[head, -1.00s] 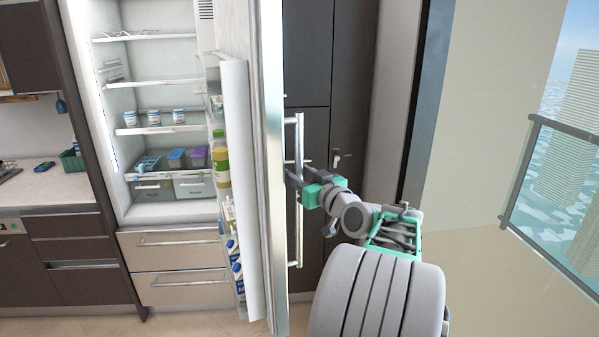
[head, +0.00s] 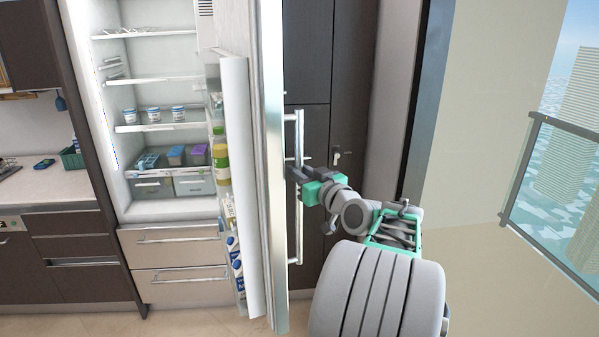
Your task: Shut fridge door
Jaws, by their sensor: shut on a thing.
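The fridge door (head: 271,90) stands wide open, seen nearly edge-on in the middle of the head view. Its inner side, with bottles on the door shelves, faces left toward the open fridge (head: 160,80). A long vertical metal handle (head: 298,235) is on the door's outer side, to the right. My gripper (head: 294,174) reaches in from the right and is shut on the handle at about its middle. The fingertips are partly hard to make out against the dark cabinet behind.
Fridge shelves hold several cups (head: 153,115) and bins (head: 154,187). Closed drawers (head: 178,252) lie below. A counter (head: 35,185) is at left. Dark tall cabinets (head: 307,60) stand behind the door. A beige wall (head: 480,110) and glass railing (head: 565,180) are at right.

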